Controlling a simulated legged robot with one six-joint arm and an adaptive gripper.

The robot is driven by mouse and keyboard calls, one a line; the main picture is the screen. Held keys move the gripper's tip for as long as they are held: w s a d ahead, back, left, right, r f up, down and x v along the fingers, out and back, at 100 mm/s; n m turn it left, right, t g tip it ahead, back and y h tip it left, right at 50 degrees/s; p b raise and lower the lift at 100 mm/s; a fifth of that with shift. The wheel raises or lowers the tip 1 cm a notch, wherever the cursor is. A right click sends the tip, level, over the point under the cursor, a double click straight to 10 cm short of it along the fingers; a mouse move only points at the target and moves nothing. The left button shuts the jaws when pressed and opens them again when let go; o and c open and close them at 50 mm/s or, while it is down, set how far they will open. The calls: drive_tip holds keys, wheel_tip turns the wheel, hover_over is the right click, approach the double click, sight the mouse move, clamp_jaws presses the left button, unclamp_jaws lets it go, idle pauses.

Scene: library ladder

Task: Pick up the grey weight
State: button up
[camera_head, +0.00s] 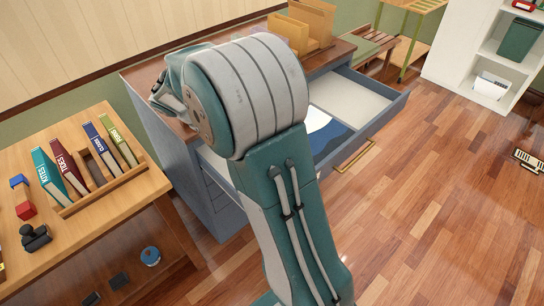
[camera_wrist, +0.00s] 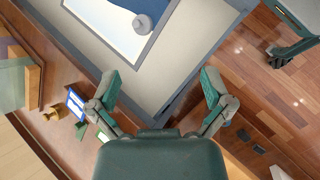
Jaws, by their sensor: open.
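The grey weight (camera_wrist: 142,23) is a small round piece with a paler knob-like part. In the wrist view it lies on a blue and white sheet (camera_wrist: 112,20) in the open drawer (camera_wrist: 190,30), near the top edge. My gripper (camera_wrist: 160,84) is open, its two fingers spread wide, with nothing between them. The weight is beyond the fingertips, apart from them. In the head view my arm hides the weight, and part of the sheet (camera_head: 327,140) shows beside the arm.
The drawer juts from a blue-grey cabinet (camera_head: 207,200), with its brass handle (camera_head: 355,157) at the front. A wooden organizer (camera_head: 300,25) stands on the cabinet top. A table (camera_head: 110,207) with books is at left.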

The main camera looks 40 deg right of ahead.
drive_tip(key=w+d+f+n+h, duration=0.2)
drive_tip(key=d+f, duration=0.1)
drive_tip(key=f, duration=0.4)
drive_tip(key=w+d+f+n+g+h, duration=0.1)
drive_tip(key=w+d+f+n, duration=0.1)
drive_tip(key=f, duration=0.6)
drive_tip(key=w+d+f+n+g+h, duration=0.1)
drive_tip(key=w+d+f+n+h, duration=0.1)
drive_tip(key=w+d+f, duration=0.2)
wheel_tip(320, 180, down, 3)
drive_tip(key=shift+w+f+n+h, duration=0.1)
drive_tip(key=shift+f+n+h, duration=0.1)
drive_tip(key=shift+n+h, duration=0.15)
drive_tip(key=shift+a+f+g, duration=0.25)
drive_tip(key=shift+f+g, duration=0.05)
drive_tip(key=shift+f, duration=0.05)
drive_tip(key=x, duration=1.1)
drive_tip(key=shift+w+d+r, duration=0.2)
drive_tip(key=shift+w, duration=0.05)
drive_tip(key=shift+d, duration=0.1)
drive_tip(key=c, duration=1.1)
